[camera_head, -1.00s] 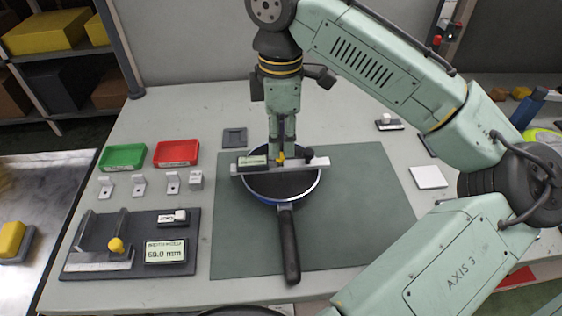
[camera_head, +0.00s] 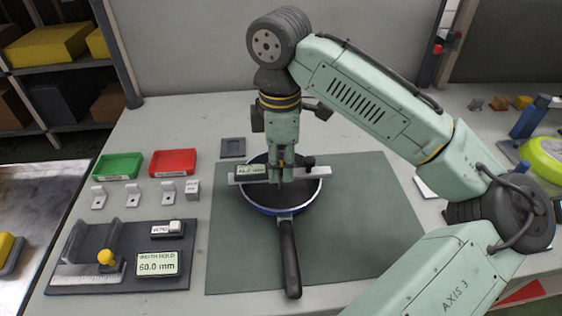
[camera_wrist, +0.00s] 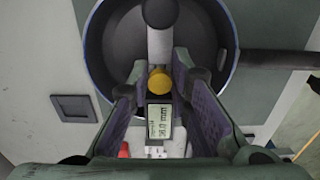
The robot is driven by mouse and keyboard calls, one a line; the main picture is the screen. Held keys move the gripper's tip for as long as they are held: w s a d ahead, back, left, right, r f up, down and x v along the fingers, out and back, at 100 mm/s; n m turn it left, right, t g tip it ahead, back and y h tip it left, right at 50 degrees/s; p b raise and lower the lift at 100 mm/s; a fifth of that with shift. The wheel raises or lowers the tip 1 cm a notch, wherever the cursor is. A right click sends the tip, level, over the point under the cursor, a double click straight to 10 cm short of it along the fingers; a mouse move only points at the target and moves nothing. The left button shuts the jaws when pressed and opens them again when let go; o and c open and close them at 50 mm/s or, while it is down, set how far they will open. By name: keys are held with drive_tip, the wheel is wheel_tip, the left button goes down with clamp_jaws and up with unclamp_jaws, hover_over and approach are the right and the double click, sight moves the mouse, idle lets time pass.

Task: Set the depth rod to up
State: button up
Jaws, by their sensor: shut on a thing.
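A depth gauge with a pale beam (camera_head: 316,172) lies across the rim of a blue-edged pan (camera_head: 300,204). Its small display shows in the wrist view (camera_wrist: 159,122), too small to read surely. A yellow knob (camera_wrist: 159,80) on the gauge sits between my fingertips. The rod below the beam is hidden, so I cannot tell its height. My gripper (camera_head: 281,180) points straight down at the middle of the beam. In the wrist view my gripper (camera_wrist: 160,72) has its fingers on both sides of the yellow knob.
The pan handle (camera_head: 289,260) points toward the front over a green mat (camera_head: 370,225). At left stand a green tray (camera_head: 118,166), a red tray (camera_head: 172,162), small grey blocks and a dark fixture (camera_head: 170,282) whose display reads 60.0 mm. The mat right of the pan is clear.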

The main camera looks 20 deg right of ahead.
drive_tip(key=shift+r, duration=0.1)
drive_tip(key=shift+r+p, duration=1.8)
drive_tip(key=shift+p, duration=0.2)
drive_tip(key=shift+r, duration=0.15)
drive_tip(key=o, duration=0.4)
wheel_tip(320, 180, up, 3)
drive_tip(key=p, duration=0.3)
drive_tip(key=shift+r+p, duration=0.65)
drive_tip(key=shift+r, duration=0.3)
